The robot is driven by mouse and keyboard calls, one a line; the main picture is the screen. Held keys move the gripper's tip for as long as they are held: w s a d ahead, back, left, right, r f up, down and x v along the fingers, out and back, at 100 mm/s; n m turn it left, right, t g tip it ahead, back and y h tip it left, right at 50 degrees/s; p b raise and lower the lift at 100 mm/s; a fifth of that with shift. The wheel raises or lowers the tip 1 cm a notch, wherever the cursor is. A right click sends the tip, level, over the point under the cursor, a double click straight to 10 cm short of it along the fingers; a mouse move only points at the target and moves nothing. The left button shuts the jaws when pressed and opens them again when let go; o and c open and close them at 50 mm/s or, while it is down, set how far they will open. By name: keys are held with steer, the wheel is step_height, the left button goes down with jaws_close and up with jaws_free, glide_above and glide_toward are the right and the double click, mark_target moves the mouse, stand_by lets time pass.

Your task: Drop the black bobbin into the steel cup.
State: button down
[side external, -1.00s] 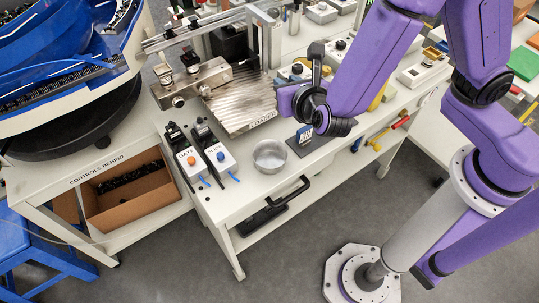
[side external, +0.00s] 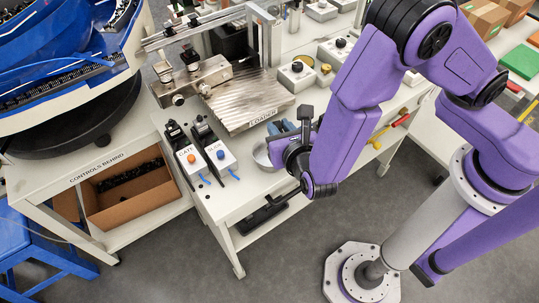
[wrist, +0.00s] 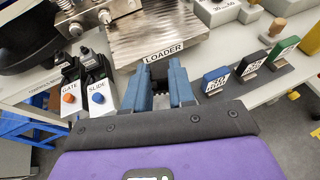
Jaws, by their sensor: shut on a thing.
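My gripper (side external: 272,131) is over the steel cup (side external: 261,154), whose left side shows past it in the side external view. The rest of the cup is hidden behind the gripper. In the wrist view my gripper's two blue fingers (wrist: 160,68) reach toward the loader with a gap between them. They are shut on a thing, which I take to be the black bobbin.
The GATE box (side external: 190,160) and SLIDE box (side external: 219,156) stand left of the cup. The ridged LOADER plate (side external: 245,100) lies behind it. Blue (wrist: 215,82), black (wrist: 247,71) and green (wrist: 284,50) blocks stand on a dark strip to the right in the wrist view.

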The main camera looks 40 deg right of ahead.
steer(key=shift+f, duration=0.35)
steer(key=c, duration=0.9)
jaws_free()
steer(key=shift+o, duration=0.2)
steer(key=v, duration=1.7)
steer(key=shift+s, duration=0.25)
steer(key=shift+r, duration=0.1)
